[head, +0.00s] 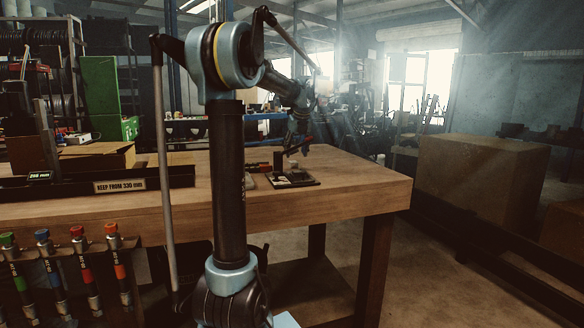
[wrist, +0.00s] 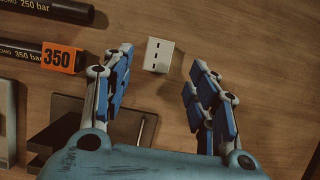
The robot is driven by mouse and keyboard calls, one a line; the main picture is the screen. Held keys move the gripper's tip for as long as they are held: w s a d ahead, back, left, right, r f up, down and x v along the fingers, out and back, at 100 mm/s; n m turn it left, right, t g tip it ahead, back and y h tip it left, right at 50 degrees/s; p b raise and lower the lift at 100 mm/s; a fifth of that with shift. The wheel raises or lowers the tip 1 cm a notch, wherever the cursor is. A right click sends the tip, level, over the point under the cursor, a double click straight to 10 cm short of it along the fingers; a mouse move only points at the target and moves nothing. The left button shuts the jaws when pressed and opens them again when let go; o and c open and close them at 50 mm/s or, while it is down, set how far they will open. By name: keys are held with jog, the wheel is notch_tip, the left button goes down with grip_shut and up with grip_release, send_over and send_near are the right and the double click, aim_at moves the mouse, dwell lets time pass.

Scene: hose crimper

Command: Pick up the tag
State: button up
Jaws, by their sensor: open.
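A small white block-like tag (wrist: 158,55) with a row of dark dashes lies on the wooden bench top. In the wrist view it sits ahead of my gripper (wrist: 165,80), between the lines of the two fingers and nearer the left fingertip. The blue-padded fingers are spread wide with nothing between them. An orange tag marked 350 (wrist: 62,57) sits at the end of a black hose, left of the left finger. In the head view my gripper (head: 298,146) is over the bench, small and dark; the white tag cannot be made out there.
Black hoses marked 250 bar (wrist: 25,50) lie at the left of the wrist view. A dark tray (wrist: 70,110) is under the left finger. The bench (head: 350,180) is bare toward its right end. A long holder (head: 100,188) reads "KEEP FROM 330 mm".

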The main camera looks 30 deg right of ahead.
aim_at(294, 162)
jog(key=shift+a+x, duration=0.1)
jog(key=shift+x, duration=1.2)
jog(key=shift+a+x, duration=0.15)
jog(key=shift+x, duration=1.2)
jog(key=c, duration=0.8)
